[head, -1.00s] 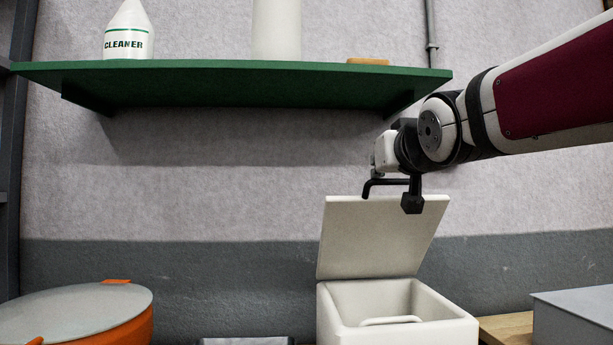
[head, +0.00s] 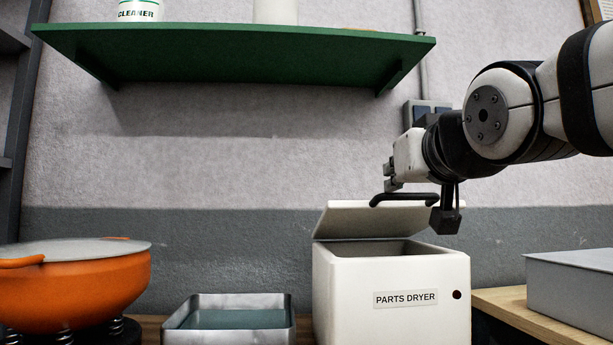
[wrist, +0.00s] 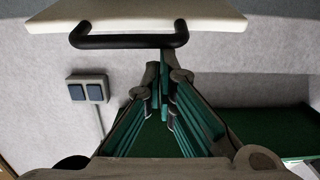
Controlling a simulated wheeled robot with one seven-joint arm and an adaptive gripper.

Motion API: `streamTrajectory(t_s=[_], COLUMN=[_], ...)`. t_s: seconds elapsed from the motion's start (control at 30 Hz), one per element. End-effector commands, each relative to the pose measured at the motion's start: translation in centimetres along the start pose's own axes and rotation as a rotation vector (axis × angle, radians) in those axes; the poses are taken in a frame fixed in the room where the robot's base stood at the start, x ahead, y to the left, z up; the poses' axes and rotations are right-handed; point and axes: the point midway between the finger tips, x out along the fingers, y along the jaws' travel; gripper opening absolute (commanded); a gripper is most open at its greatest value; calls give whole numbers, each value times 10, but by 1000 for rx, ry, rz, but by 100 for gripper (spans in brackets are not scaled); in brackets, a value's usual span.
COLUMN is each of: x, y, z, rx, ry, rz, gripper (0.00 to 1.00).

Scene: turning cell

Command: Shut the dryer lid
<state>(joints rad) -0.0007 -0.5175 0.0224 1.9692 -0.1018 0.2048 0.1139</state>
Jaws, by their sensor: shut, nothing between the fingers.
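The white dryer (head: 340,295), labelled PARTS DRYER, stands at the lower centre-right of the head view. Its lid (head: 350,219) is part open, tilted over the back of the opening, with a gap at the front. A black bar handle (head: 404,197) sits at the lid's raised edge. The lid (wrist: 220,22) and handle (wrist: 128,41) also show at the top of the wrist view. My gripper (head: 389,178) is shut and empty, just above the handle; whether it touches the lid or handle I cannot tell. Its closed fingertips (wrist: 160,82) show in the wrist view.
A green shelf (head: 240,50) spans the wall above. An orange pot (head: 70,290) and a metal tray (head: 228,318) are left of the dryer. A grey box (head: 575,290) is on the right. A switch (head: 425,112) is on the wall behind my arm.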

Motion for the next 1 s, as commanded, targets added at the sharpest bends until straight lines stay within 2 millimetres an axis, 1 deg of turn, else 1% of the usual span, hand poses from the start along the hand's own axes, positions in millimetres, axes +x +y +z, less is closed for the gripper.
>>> streamTrajectory(t_s=[0.03, 0.1, 0.3, 0.5, 0.73, 1.0], x=[-2, -4, -10, -12, -11, -10], y=[0, 0, 0, 0, 0, 0], z=[17, 30, 66, 93, 116, 121], rx=[0, 0, 1, 1, 0, 1], ry=[1, 0, 0, -1, -8, -7], rz=[0, 0, 0, 0, 0, 0], gripper=[0, 0, 0, 0, 0, 0])
